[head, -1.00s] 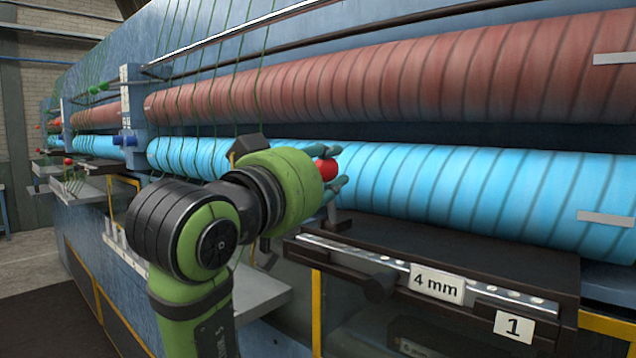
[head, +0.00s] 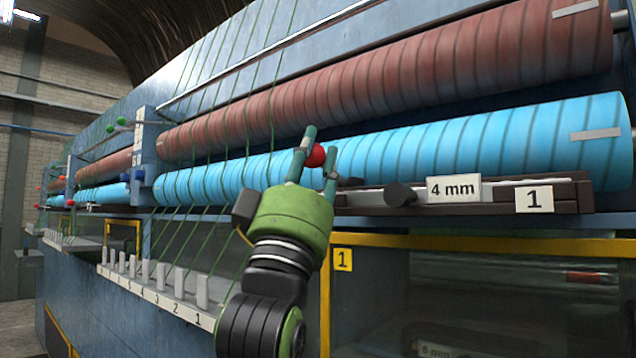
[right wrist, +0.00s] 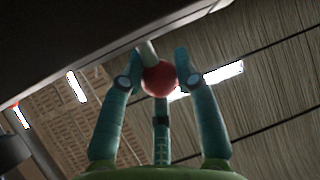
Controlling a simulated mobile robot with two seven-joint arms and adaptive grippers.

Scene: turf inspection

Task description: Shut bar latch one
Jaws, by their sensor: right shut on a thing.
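The red ball knob (head: 316,156) of the latch is in front of the blue striped roller, above the left end of the dark bar labelled 4 mm and 1 (head: 575,192). My right gripper (head: 320,141) reaches up from below, its green fingers on either side of the knob, shut on it. In the right wrist view the red knob (right wrist: 158,80) sits between the fingers, with a pale rod running up from it. The latch's base is hidden behind my fingers in the head view. My left gripper is not in view.
A brown striped roller (head: 420,75) runs above the blue roller (head: 450,145). Green threads hang left of my gripper. A ledge with several white numbered pegs (head: 160,285) is at lower left. A yellow frame (head: 500,245) borders a glass panel below the bar.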

